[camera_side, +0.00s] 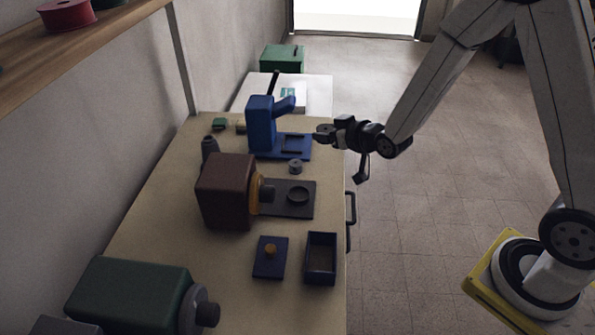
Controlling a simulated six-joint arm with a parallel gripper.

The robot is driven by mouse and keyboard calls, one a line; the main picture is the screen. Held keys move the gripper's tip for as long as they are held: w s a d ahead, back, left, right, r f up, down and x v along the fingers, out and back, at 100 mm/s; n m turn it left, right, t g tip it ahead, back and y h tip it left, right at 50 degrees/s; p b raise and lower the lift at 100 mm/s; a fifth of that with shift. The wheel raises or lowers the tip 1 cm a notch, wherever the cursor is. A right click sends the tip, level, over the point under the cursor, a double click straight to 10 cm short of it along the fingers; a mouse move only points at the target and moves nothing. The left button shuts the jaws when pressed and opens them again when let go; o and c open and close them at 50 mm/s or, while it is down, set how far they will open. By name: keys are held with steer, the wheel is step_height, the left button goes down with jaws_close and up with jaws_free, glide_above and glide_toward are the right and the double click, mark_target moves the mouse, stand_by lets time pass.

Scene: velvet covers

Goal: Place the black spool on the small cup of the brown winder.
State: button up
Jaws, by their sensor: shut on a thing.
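The brown winder (228,192) stands mid-table, with a yellow collar and a dark stub on its right side. Its dark flat plate (273,211) extends to the right and carries a small round cup (298,195). My gripper (323,134) is at the table's right edge, above table height, up and to the right of the cup and apart from it. It is shut on a small dark thing at its fingertips, which looks like the black spool (321,129); its outline is hard to make out at this size.
A blue machine (261,128) with a lever and plate stands behind the winder, close to my gripper. A small grey cylinder (295,166) sits between them. A blue open box (320,258), a blue lid (270,257) and a green machine (130,296) are nearer.

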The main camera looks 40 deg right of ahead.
mark_target(327, 131)
steer(key=shift+s+a+r+m+h, duration=0.1)
steer(key=shift+s+a+m+h, duration=0.1)
steer(key=shift+m+h, duration=0.15)
steer(key=shift+r, duration=0.1)
steer(key=shift+v, duration=2.2)
steer(key=shift+r, duration=0.1)
steer(key=shift+w+d, duration=0.1)
steer(key=shift+w, duration=0.1)
